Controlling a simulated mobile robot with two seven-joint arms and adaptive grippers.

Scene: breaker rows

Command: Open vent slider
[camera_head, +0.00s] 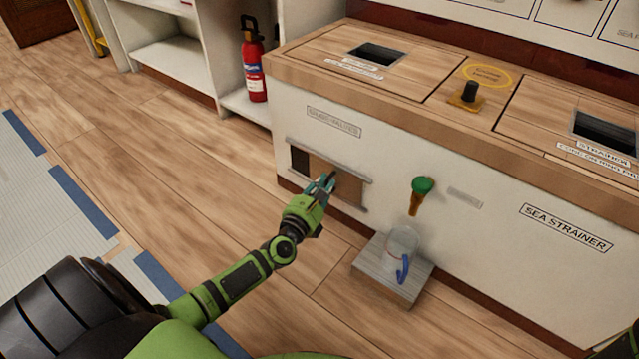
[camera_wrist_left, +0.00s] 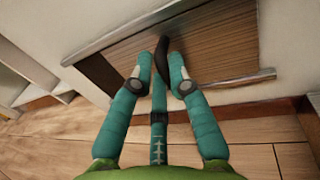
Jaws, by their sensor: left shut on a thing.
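The vent slider is a brown wooden panel (camera_head: 350,189) between two grey rails low on the white cabinet front. A dark gap (camera_head: 300,160) shows at its left end. In the left wrist view the wooden panel (camera_wrist_left: 215,50) fills the right of the frame, with the dark gap (camera_wrist_left: 100,74) at the left. My left gripper (camera_head: 327,183) is at the panel. In the left wrist view its teal fingers (camera_wrist_left: 161,75) are shut around the slider's black handle (camera_wrist_left: 162,58). The handle is mostly hidden in the head view. My right gripper is not in view.
A green-handled valve (camera_head: 422,186) sticks out right of the slider. Below it a clear jug (camera_head: 401,243) with a blue handle stands on a grey platform (camera_head: 372,266). A red extinguisher (camera_head: 253,65) stands on the shelf at the back. The wooden floor left of the cabinet is clear.

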